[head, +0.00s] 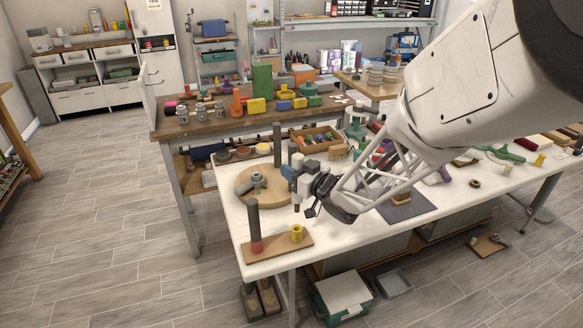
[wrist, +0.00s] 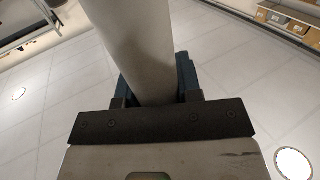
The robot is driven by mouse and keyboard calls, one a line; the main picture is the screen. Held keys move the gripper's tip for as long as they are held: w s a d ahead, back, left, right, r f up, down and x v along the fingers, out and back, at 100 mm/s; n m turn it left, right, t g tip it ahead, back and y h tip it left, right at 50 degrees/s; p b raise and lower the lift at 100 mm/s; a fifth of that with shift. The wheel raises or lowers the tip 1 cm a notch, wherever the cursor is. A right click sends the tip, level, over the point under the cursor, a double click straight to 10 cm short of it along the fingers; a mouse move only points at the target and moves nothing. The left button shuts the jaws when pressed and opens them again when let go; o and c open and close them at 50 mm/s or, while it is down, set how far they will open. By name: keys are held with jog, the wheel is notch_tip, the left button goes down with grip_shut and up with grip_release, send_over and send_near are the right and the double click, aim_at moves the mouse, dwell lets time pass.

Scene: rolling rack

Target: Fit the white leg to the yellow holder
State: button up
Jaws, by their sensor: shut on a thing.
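The yellow holder (head: 296,233) is a short upright cup on the right part of a wooden base board, near the table's front left corner. My gripper (head: 297,182) is shut on the white leg (head: 297,160), which stands about upright between the jaws. Its lower end appears just above the yellow holder, apart from it in the picture; the exact gap and alignment cannot be told. In the wrist view the leg (wrist: 138,45) looks pale grey and fills the space between the dark fingers. Its far end is hidden there.
A dark grey leg (head: 253,218) stands in a red holder (head: 257,246) on the same wooden board (head: 277,247). A round wooden disc (head: 246,182) lies behind. Another dark post (head: 277,145) rises behind my gripper. Bins and parts crowd the table's back.

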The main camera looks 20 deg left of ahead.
aim_at(293, 201)
jog(key=shift+f, duration=0.1)
jog(key=shift+f, duration=2.75)
jog(key=shift+f, duration=2.95)
jog(key=o, duration=1)
jog(key=shift+o, duration=0.2)
jog(key=shift+d, duration=0.1)
jog(key=v, duration=0.7)
jog(key=shift+s+d, duration=0.15)
jog(key=shift+d, duration=0.15)
